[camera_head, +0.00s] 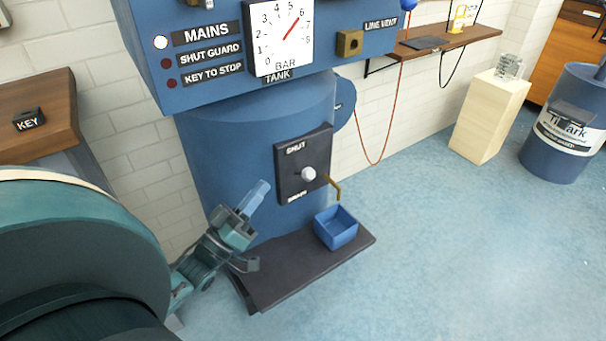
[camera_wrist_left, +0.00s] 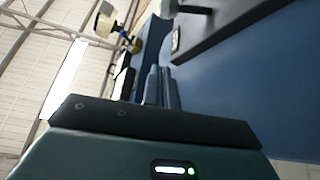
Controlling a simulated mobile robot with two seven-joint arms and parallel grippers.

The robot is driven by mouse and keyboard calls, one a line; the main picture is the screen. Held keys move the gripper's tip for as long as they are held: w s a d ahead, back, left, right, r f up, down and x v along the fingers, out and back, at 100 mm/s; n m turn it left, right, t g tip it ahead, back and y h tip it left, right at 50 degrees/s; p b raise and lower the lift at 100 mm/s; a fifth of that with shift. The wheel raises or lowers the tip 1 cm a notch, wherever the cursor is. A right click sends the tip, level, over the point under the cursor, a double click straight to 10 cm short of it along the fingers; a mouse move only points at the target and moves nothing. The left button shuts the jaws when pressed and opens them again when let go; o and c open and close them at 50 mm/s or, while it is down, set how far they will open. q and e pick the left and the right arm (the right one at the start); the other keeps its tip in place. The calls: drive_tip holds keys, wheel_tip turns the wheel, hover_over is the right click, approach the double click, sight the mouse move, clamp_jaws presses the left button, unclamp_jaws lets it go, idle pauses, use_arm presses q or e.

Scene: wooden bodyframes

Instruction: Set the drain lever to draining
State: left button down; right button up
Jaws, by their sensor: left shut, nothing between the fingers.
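The drain lever is a round white knob (camera_head: 308,174) on a dark plate (camera_head: 290,188) fixed to the front of the blue tank. The plate reads SHUT at its top; the lower label is partly unclear. The knob sits between the two labels, nearer the lower one. My left gripper (camera_head: 258,192) is shut and empty, left of the plate and apart from the knob. In the left wrist view its closed fingers (camera_wrist_left: 159,86) point up the picture, with the dark plate (camera_wrist_left: 225,28) beyond to the right. My right gripper is not in view.
A blue open box (camera_head: 336,228) stands below a brass spout (camera_head: 334,188) on the dark base slab (camera_head: 290,273). The blue panel with the BAR gauge (camera_head: 281,36) overhangs the tank. A wooden shelf with a KEY block (camera_head: 28,120) is at the left.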

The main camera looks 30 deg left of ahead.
sight(303, 174)
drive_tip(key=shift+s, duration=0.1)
use_arm(q)
drive_tip(key=w+d+r+b, duration=0.1)
drive_tip(key=w+d, duration=0.2)
drive_tip(key=w, duration=0.5)
drive_tip(key=shift+w+b, duration=0.4)
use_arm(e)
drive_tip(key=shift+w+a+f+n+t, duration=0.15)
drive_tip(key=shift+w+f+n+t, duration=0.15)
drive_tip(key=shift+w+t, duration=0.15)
use_arm(q)
drive_tip(key=shift+d, duration=0.1)
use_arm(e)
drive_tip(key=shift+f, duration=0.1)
